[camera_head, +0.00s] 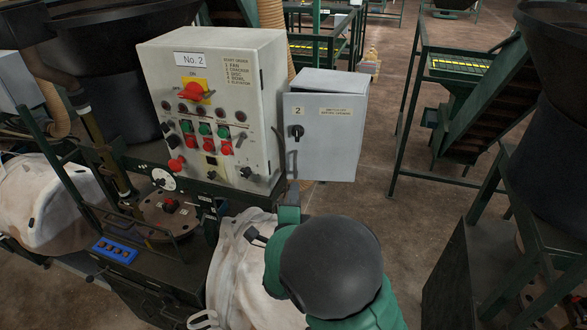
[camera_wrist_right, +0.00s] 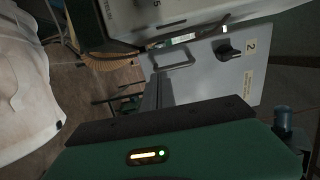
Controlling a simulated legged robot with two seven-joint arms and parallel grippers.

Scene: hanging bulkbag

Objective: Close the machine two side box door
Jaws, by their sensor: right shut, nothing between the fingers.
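The grey side box (camera_head: 328,82) sits at the right of the control cabinet marked No. 2. Its door (camera_head: 325,145) carries a "2" label and a black knob (camera_head: 297,132). My right gripper (camera_head: 291,192) is shut and empty, just below the door's lower left corner. My forearm partly hides it. I cannot tell whether it touches the door. My left gripper is not in view.
The control cabinet (camera_head: 152,60) has a red rotary switch (camera_head: 193,91) and several buttons. A white bulk bag (camera_head: 235,270) hangs below it. Green-framed machinery (camera_head: 460,75) stands at the right. Brown floor (camera_head: 390,240) is clear between the machines.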

